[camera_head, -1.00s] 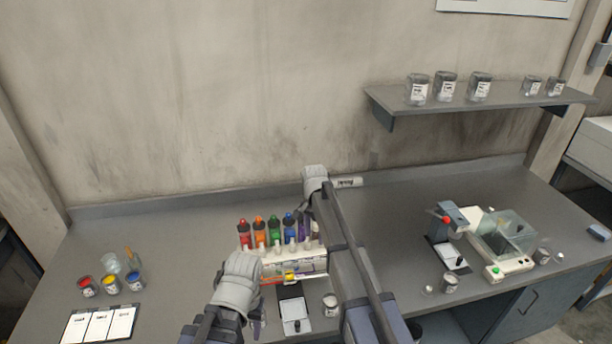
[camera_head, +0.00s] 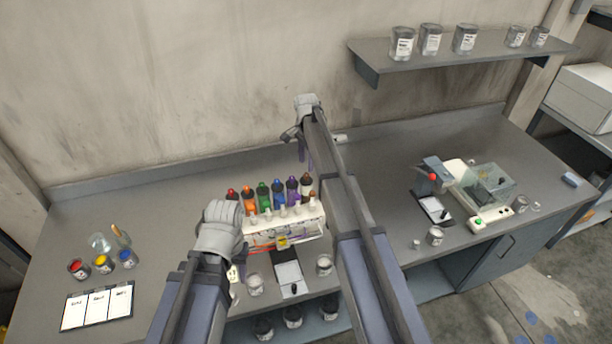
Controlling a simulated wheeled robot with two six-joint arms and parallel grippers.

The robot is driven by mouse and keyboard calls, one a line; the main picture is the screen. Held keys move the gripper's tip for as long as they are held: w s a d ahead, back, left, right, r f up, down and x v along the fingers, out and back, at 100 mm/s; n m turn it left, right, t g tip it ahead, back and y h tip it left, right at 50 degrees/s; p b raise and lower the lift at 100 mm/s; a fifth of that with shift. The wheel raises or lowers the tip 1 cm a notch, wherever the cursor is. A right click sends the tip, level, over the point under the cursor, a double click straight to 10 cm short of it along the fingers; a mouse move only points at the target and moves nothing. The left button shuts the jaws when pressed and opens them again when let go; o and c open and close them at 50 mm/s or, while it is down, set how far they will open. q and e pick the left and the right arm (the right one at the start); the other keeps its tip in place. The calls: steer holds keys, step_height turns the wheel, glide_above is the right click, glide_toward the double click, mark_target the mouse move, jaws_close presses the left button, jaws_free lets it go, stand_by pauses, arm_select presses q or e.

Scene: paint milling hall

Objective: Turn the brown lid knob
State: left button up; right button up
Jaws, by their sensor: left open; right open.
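A white dispenser rack (camera_head: 290,232) holds a row of coloured bottles on the table. The brown bottle (camera_head: 307,184), with its brown lid knob on top, is at the row's right end, beside the purple bottle (camera_head: 292,188). My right gripper (camera_head: 298,148) is open and empty, pointing down behind and above the brown bottle, apart from its lid as far as I can tell. Its forearm passes just right of the rack. My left gripper (camera_head: 240,265) is open at the rack's front left; its wrist hides part of the rack and most of its fingers.
Red, yellow and blue paint cans (camera_head: 102,264) and a card board (camera_head: 97,308) are at the left. A scale pad (camera_head: 289,278) and cans lie in front of the rack. A machine (camera_head: 482,190) stands at the right. A wall shelf (camera_head: 450,62) holds several cans.

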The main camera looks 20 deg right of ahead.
mark_target(306, 174)
step_height(306, 174, down, 5)
steer(key=b, duration=0.4)
steer(key=shift+f, duration=0.2)
jaws_close()
stand_by(0.3)
